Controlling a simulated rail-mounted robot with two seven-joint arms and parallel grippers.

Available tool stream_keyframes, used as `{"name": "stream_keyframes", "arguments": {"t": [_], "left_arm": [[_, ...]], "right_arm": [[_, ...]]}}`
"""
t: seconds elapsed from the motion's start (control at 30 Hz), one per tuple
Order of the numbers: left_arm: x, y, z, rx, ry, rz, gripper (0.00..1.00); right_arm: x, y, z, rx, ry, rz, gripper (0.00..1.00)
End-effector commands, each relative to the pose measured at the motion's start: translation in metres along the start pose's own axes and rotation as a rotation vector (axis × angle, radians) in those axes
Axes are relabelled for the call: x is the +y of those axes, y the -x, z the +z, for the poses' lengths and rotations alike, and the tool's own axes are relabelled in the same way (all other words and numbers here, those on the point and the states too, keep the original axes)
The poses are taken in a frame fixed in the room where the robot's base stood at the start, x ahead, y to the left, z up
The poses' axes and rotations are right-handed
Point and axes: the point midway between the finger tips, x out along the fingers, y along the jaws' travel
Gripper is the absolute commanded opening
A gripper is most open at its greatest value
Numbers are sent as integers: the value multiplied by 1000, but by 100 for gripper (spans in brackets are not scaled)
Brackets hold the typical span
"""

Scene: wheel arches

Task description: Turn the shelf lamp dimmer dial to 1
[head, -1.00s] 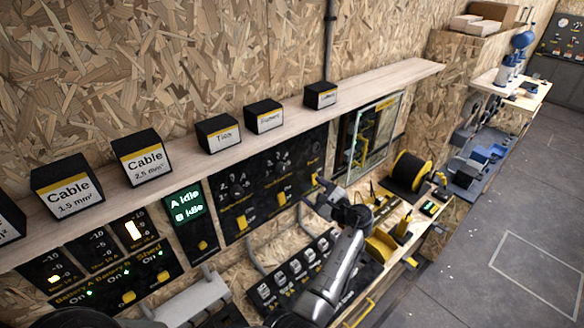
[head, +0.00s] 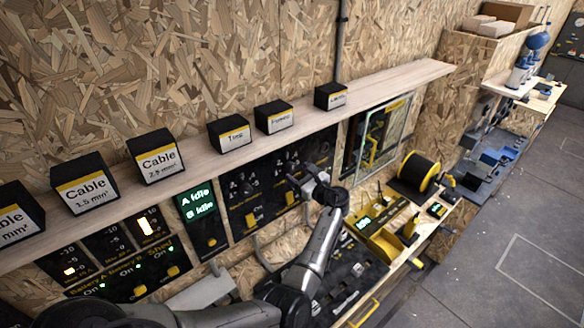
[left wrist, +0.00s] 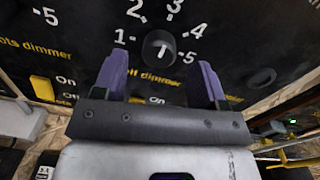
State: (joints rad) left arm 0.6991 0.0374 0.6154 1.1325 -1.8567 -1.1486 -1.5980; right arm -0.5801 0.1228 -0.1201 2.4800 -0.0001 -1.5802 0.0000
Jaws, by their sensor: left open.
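The shelf lamp dimmer dial (left wrist: 160,49) is a round black knob with a white mark on a black panel, seen in the left wrist view. White numbers 1 to 5 run around it, with 1 at its left and 5 at its right. The mark looks roughly upright; which number it points to is hard to tell. My left gripper (left wrist: 163,85) is open, its two purple fingers spread below the dial on either side, with nothing between them. In the head view the left gripper (head: 299,180) is at the panel and partly covers the dial area. My right gripper is not in view.
A yellow switch (left wrist: 42,89) and another dimmer scale lie left of the dial; a dark round knob (left wrist: 291,72) is at right. A wooden shelf (head: 300,105) with labelled boxes runs above the panels. A black cable reel (head: 418,172) stands on the bench at right.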

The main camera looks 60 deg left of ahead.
Motion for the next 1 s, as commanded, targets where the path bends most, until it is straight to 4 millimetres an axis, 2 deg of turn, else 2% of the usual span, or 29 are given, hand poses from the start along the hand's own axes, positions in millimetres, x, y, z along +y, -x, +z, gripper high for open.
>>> {"name": "stream_keyframes", "arguments": {"t": [0.1, 0.3, 0.73, 1.0], "left_arm": [[0, -17, 1, 0, 0, 2, 65], [0, -33, 0, 1, 0, 1, 65], [0, -38, 0, 1, 1, 1, 65], [0, -38, 0, 1, 1, 1, 40]], "right_arm": [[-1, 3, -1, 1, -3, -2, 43], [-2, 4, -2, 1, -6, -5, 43], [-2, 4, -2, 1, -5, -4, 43], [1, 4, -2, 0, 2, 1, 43]]}}
